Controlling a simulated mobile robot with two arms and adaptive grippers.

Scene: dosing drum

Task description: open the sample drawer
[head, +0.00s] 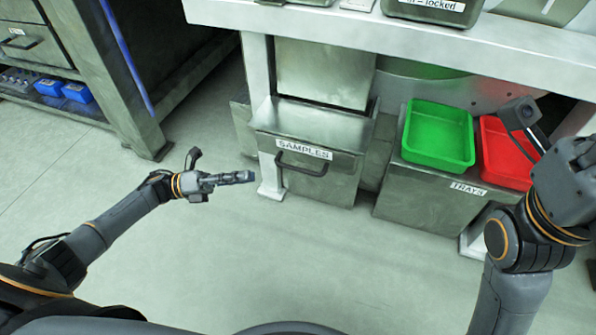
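The sample drawer (328,178) is a grey metal front under the bench, with a white SAMPLES label and a dark bar handle (301,165). A pale metal surface shows behind the front's top edge; I cannot tell whether it is the drawer's inside or a fixed top. My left gripper (252,177) is left of the handle, apart from it, with its fingers pointing right. The fingers are seen edge-on, so their opening does not show. My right gripper (573,180) is at the right edge, far from the drawer, its fingers not clearly visible. Neither gripper touches the handle.
The bench top (400,42) overhangs above. A dark cabinet (120,70) stands at the left. The floor (270,260) before the drawer is clear.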

